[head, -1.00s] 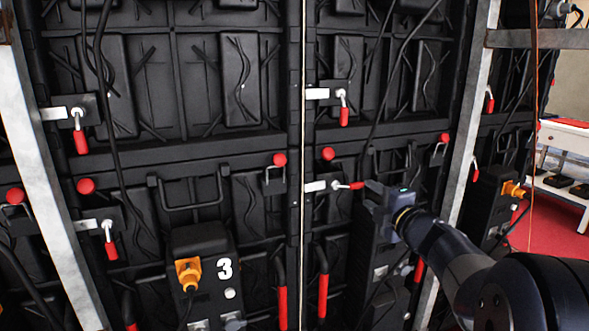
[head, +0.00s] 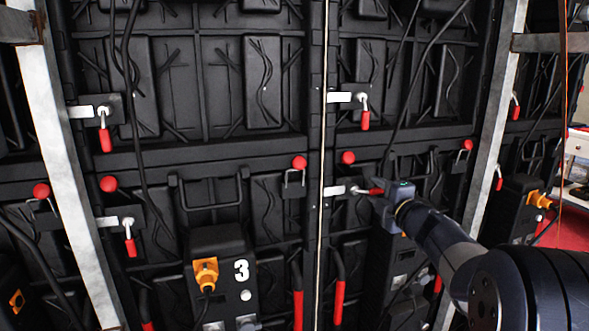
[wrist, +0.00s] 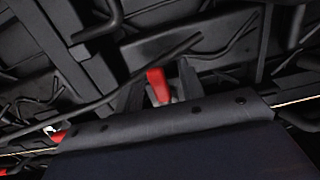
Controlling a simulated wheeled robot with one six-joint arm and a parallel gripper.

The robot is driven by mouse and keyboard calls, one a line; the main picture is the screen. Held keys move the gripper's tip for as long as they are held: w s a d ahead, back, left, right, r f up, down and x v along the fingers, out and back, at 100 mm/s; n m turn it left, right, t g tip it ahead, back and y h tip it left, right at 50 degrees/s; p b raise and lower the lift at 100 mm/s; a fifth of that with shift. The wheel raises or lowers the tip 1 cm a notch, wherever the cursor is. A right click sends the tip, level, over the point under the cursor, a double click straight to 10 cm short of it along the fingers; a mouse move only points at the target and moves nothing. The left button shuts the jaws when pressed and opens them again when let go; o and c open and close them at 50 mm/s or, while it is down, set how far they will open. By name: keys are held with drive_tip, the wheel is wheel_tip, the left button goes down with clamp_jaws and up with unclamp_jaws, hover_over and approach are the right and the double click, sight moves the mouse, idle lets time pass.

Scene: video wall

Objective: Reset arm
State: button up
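My gripper (head: 384,190) is at the right of the centre seam of the video wall's black back (head: 215,110), at the middle latch. That latch has a red handle (head: 375,191), which points sideways to the right, towards my gripper. In the wrist view two dark fingers (wrist: 159,85) stand apart, with a red handle (wrist: 157,84) showing between them. Gaps seem to show on both sides of it, so the fingers look open. Whether either finger touches the handle I cannot tell.
Silver frame posts (head: 65,170) stand left and right of the panels. Other red-handled latches (head: 105,138) hang downward. A black box marked 3 (head: 222,262) has an orange plug (head: 206,272). Black cables hang across the panels. Red floor (head: 573,232) shows at far right.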

drive_tip(key=shift+s+d+r, duration=0.1)
drive_tip(key=shift+s+d, duration=0.05)
drive_tip(key=shift+s, duration=0.2)
drive_tip(key=p+v, duration=0.2)
drive_tip(key=v, duration=0.7)
drive_tip(key=b+x, duration=0.2)
drive_tip(key=x, duration=0.8)
drive_tip(key=shift+f+m, duration=0.2)
drive_tip(key=shift+m, duration=0.1)
drive_tip(key=shift+s+f+m+p, duration=0.1)
drive_tip(key=shift+f+m+p, duration=0.3)
drive_tip(key=shift+m, duration=0.5)
